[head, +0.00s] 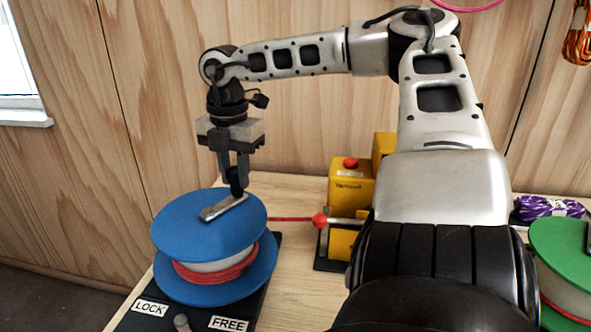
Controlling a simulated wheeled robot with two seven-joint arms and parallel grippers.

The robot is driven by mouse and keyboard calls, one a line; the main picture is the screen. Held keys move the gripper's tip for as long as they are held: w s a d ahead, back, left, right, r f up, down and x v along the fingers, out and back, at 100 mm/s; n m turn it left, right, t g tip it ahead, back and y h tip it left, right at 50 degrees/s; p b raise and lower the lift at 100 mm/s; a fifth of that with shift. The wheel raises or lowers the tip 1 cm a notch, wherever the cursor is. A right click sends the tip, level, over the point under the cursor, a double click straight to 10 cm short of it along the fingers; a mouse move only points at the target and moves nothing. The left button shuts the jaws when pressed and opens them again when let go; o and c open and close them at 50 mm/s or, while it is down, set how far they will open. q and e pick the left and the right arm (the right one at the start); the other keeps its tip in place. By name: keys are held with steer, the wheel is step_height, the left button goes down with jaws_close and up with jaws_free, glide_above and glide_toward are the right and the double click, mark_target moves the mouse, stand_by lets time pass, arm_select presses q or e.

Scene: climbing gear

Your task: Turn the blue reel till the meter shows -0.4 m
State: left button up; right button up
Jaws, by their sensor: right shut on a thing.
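The blue reel (185,222) stands on a black base at the left of the table, with red rope wound between its two blue discs. A grey crank arm (222,208) lies across its top disc, with a dark upright knob (236,188) at the crank's far right end. My right gripper (236,176) points down and is shut on this knob. The red rope (290,219) runs right to a red ball (319,220) at a metal guide. No meter reading can be made out. My left gripper is out of view.
A lever (181,321) stands between the LOCK (150,308) and FREE (229,323) labels. A yellow box (350,188) with a red button stands behind the guide, partly hidden by my right arm. A green reel (560,250) and a purple rope bundle (546,207) are at right.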

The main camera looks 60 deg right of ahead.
stand_by(0.8)
steer(key=o, duration=1)
steer(key=shift+o, duration=0.2)
steer(key=shift+r, duration=0.1)
step_height(320, 180, up, 16)
